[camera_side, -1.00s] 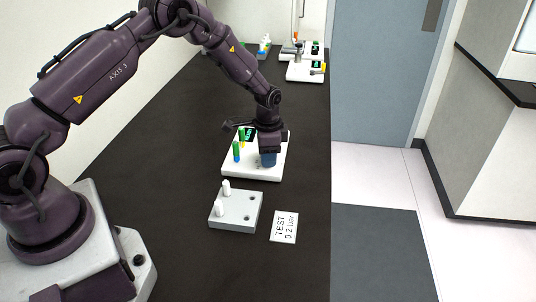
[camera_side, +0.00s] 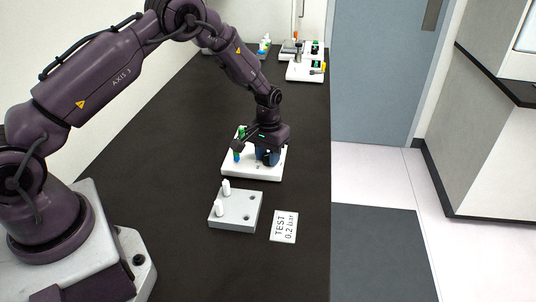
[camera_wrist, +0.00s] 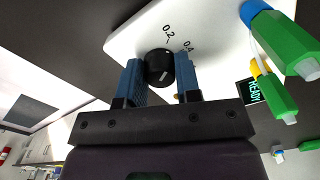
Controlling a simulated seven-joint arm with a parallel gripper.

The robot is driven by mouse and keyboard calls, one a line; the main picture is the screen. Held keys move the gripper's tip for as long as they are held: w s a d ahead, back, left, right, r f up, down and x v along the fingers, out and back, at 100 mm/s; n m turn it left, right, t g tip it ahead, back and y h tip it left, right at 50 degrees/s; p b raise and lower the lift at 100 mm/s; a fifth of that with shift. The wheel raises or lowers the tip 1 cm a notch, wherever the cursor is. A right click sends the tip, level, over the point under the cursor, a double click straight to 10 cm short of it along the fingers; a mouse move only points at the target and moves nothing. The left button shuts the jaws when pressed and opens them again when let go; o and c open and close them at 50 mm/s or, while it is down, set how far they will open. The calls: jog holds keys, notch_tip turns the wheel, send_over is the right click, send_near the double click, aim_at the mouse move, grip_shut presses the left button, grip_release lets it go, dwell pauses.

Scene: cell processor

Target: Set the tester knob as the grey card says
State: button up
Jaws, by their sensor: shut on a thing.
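The tester (camera_side: 262,175) is a white block on the dark bench, below my gripper (camera_side: 266,157) in the side view. In the wrist view its black round knob (camera_wrist: 158,66) sits between the two blue fingers of my gripper (camera_wrist: 160,76), which is shut on it. The panel (camera_wrist: 120,42) carries the marks "0.2" and "0.4" beside the knob. A pale line shows on the knob, but I cannot tell exactly which mark it points to. A small display (camera_wrist: 258,90) reads "READY". The pale card (camera_side: 284,226) reads "TEST 0.2 bar". My gripper hides the knob in the side view.
Green and blue connectors (camera_wrist: 284,45) stand on the tester beside my fingers. A grey block (camera_side: 236,212) with white pegs lies in front of the tester. More equipment (camera_side: 303,68) stands at the far end of the bench. The bench right of the card is narrow.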

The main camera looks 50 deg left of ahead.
jog(key=shift+n, duration=0.9)
jog(key=o, duration=0.9)
notch_tip(320, 180, up, 13)
jog(key=shift+r, duration=0.1)
